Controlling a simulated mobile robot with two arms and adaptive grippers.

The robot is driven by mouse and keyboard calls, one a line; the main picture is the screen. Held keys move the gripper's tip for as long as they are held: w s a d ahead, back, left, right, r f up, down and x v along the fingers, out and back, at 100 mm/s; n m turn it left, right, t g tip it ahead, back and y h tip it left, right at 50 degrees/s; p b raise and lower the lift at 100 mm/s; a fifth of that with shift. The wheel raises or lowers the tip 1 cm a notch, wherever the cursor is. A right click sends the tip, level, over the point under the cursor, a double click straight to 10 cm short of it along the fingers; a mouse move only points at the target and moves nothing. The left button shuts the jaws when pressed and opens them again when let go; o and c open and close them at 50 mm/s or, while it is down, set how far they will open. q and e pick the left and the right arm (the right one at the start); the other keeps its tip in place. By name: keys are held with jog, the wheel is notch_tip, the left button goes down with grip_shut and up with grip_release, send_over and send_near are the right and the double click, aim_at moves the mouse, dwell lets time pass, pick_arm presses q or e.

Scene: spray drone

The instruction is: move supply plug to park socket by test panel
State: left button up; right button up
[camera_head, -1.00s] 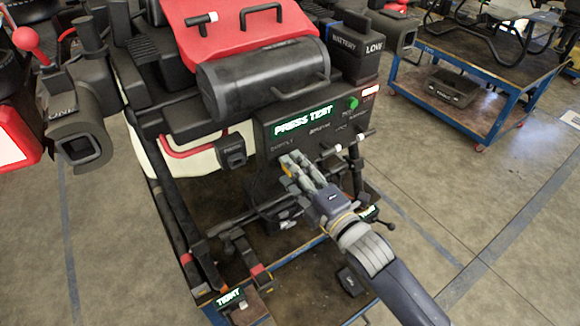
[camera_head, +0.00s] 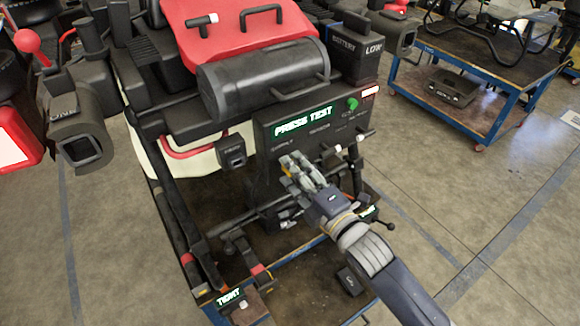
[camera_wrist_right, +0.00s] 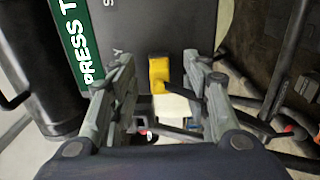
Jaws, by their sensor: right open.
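The test panel (camera_head: 272,158) is a dark upright face with a lit green "PRESS TEST" display (camera_head: 303,122). A yellow plug (camera_wrist_right: 159,72), which looks like the supply plug, sits against the panel in the right wrist view. My right gripper (camera_wrist_right: 160,82) is open, with one finger on each side of the plug and visible gaps. In the head view the right gripper (camera_head: 292,165) is in front of the lower panel and mostly hides the plug. A small black box (camera_head: 232,152) left of the panel may be the park socket; its label is too small to read. My left gripper is not in view.
Lever handles (camera_head: 350,142) stick out at the panel's right. A black cylinder (camera_head: 260,85) lies above the panel. Dark bars and cables (camera_wrist_right: 275,105) run right of the fingers in the wrist view. A blue-framed cart (camera_head: 490,105) stands at the back right, with open floor before it.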

dwell(0.4)
grip_shut()
jog(key=p+v, duration=0.2)
jog(key=v, duration=0.4)
dwell(1.3)
